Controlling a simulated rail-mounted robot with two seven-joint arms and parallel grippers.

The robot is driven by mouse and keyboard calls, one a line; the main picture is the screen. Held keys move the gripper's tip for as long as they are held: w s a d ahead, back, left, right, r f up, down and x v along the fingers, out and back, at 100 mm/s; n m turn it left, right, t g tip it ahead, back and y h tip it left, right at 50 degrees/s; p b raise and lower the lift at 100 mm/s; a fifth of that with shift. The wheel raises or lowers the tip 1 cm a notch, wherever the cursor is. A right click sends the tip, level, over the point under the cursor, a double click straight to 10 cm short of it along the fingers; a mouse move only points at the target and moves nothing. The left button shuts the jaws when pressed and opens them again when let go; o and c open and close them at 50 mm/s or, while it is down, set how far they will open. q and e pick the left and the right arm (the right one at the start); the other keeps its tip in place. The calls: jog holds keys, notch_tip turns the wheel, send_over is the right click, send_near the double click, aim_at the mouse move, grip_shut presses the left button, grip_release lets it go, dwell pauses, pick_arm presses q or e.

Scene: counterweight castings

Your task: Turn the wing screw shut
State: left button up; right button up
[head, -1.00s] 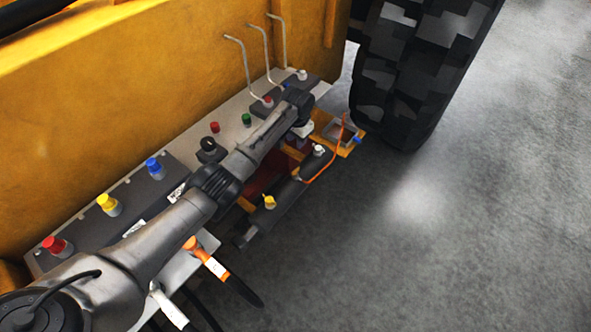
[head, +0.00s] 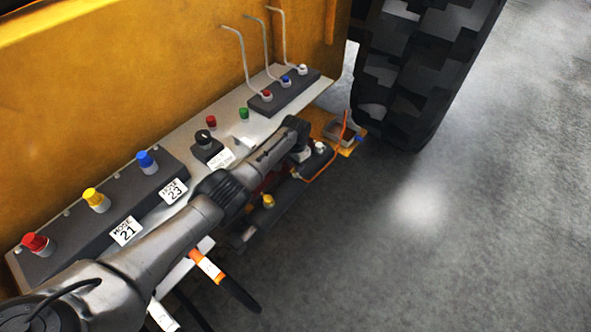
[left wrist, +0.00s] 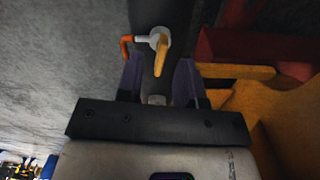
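The wing screw, with a yellow wing on a pale metal neck, shows in the left wrist view (left wrist: 160,52). It stands on a dark cylinder, beyond my fingertips. A yellow piece in the head view (head: 268,201) appears to be the same screw. My left gripper (left wrist: 158,72) is open, its two fingers apart on either side of the cylinder. A small metal piece lies between the fingers near the palm, and I cannot tell whether they touch it. In the head view the left gripper (head: 301,156) points down over the cylinder, its fingertips hidden. My right gripper is not in view.
An orange hose (head: 345,124) runs beside the cylinder. A big tyre (head: 410,75) stands behind. The floor at the right is clear.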

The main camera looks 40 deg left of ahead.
pick_arm(q)
jog(key=shift+f+b, duration=0.3)
jog(key=shift+f, duration=0.55)
grip_shut()
